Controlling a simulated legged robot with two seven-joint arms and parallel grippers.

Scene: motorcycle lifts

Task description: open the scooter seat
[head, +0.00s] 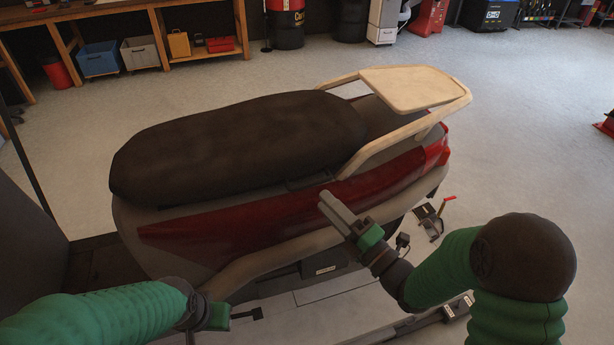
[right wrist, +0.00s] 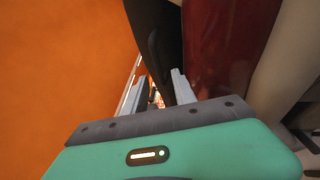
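The scooter (head: 290,215) stands across the middle of the head view, with a long dark seat (head: 230,140) lying flat and closed on its red and grey body. My right gripper (head: 328,205) is beside the red side panel (head: 240,222), below the rear part of the seat. In the right wrist view its fingers (right wrist: 156,88) are apart with no held object seen between them. The red panel (right wrist: 225,45) and a dark part lie just ahead; contact cannot be told. My left gripper (head: 245,316) is low at the scooter's near side, its fingers mostly hidden.
A beige rear rack (head: 410,88) rises behind the seat. A lift platform (head: 330,290) lies below the scooter. A workbench with bins (head: 98,58) and a dark drum (head: 285,25) stand at the back. Open floor (head: 540,130) lies right. An orange surface (right wrist: 60,70) fills the wrist view's left.

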